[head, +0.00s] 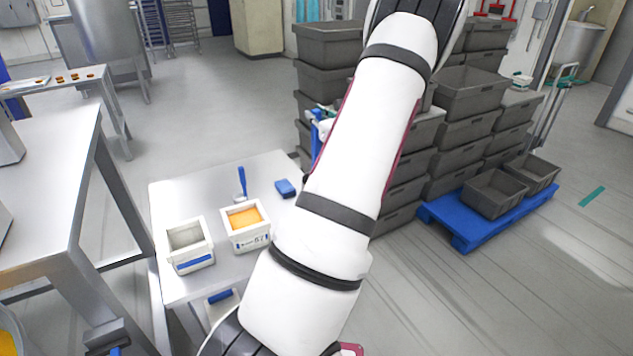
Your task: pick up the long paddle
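A thin tool with a blue handle (241,178) and a paler lower end is on the small white table (168,200), just behind the white tub with orange filling (244,217). It looks like the long paddle, but it is small here, and I cannot tell whether it lies flat or leans on the tub. My white arm crosses the middle of the view and covers the table's right side. My gripper is not in view.
A white, empty-looking tub (189,240) stands left of the filled one. A blue block (285,188) lies at the table's back right. Grey crates (470,93) are stacked behind my arm, beside a blue pallet (460,236). A steel table (45,190) stands left.

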